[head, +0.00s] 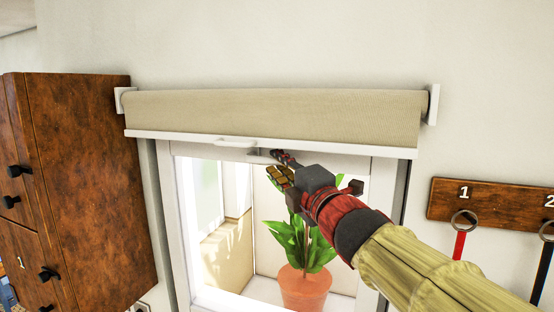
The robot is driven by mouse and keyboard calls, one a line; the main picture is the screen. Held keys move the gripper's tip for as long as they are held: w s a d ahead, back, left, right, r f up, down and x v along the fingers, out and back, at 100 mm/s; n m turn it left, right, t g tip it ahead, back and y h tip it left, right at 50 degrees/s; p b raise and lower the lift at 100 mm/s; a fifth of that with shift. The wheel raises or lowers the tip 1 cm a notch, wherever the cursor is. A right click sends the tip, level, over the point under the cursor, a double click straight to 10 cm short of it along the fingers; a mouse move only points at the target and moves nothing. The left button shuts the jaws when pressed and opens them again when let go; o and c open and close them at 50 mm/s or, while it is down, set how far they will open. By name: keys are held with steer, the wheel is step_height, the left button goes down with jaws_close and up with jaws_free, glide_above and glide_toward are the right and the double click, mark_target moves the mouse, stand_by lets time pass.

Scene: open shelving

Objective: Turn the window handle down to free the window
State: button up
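The white-framed window (205,163) is under a rolled-up beige blind. A light grey bar, which looks like the window handle (259,156), lies roughly level on the top of the frame, just below the blind's bottom rail. My gripper (271,162) reaches in from the lower right. Its two fingers look spread apart, with the upper one close to the right end of the handle. Whether they touch it I cannot tell. The gripper and wrist hide part of the top frame and the pane.
The blind (270,115) has a white pull (236,143) just above the handle. A potted plant (305,290) stands behind the window. A brown wooden cabinet (95,180) is at left, and a numbered hook board (500,205) is at right.

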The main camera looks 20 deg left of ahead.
steer(key=shift+w+a+r, duration=0.1)
steer(key=shift+w+a, duration=0.35)
steer(key=shift+w, duration=0.05)
steer(key=c, duration=0.3)
jaws_close()
